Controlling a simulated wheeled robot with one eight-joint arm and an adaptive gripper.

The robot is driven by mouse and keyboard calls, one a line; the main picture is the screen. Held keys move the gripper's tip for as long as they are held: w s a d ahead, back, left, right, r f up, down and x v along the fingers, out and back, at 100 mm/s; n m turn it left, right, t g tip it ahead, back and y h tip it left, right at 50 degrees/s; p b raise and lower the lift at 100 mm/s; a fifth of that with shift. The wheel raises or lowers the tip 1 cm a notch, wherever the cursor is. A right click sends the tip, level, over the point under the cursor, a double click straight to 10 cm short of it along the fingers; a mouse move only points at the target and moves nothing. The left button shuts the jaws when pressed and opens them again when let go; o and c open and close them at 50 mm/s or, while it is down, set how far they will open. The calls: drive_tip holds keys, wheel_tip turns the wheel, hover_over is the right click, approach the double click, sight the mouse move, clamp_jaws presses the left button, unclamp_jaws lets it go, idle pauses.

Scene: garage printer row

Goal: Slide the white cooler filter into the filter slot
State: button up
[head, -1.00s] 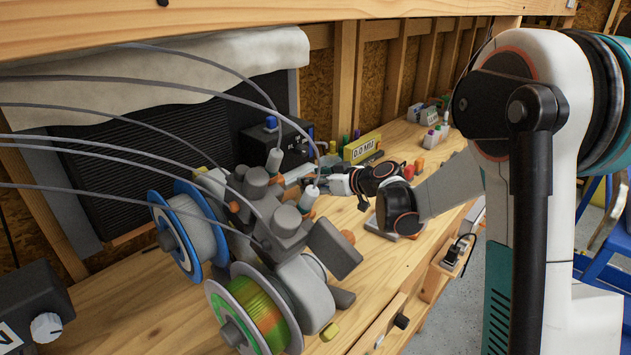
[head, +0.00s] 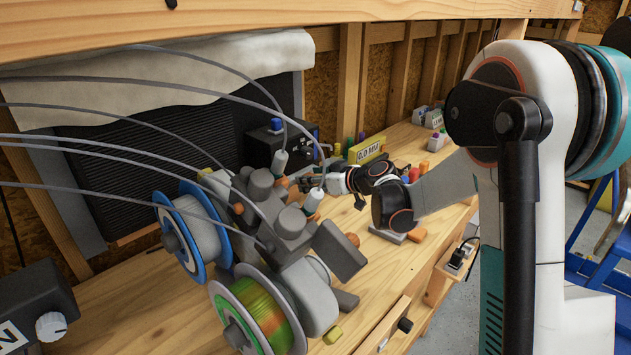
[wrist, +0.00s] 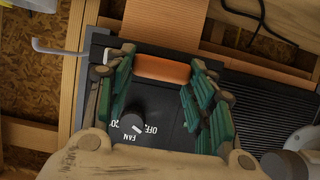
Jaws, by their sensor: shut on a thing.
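The black cooler box (head: 262,148) with a blue knob on top stands at the back of the bench in the head view. In the wrist view its dark face (wrist: 165,120) carries a knob marked FAN and OFF. My gripper (wrist: 162,78) is in front of this face, its green-padded fingers closed on the two ends of an orange bar (wrist: 162,69). The bar looks like the grip of the cooler filter; the filter's white body and the slot cannot be made out.
A grey spool machine with a blue-rimmed spool (head: 194,230) and a green-orange spool (head: 258,312) stands in front, its tubes arching across. Small coloured items lie to the right.

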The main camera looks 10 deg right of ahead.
drive_tip(key=shift+w+a, duration=0.6)
drive_tip(key=shift+w, duration=0.2)
drive_tip(key=o, duration=1.2)
drive_tip(key=shift+c, duration=0.2)
drive_tip(key=shift+o, duration=0.2)
drive_tip(key=o, duration=0.6)
drive_tip(key=v, duration=1.2)
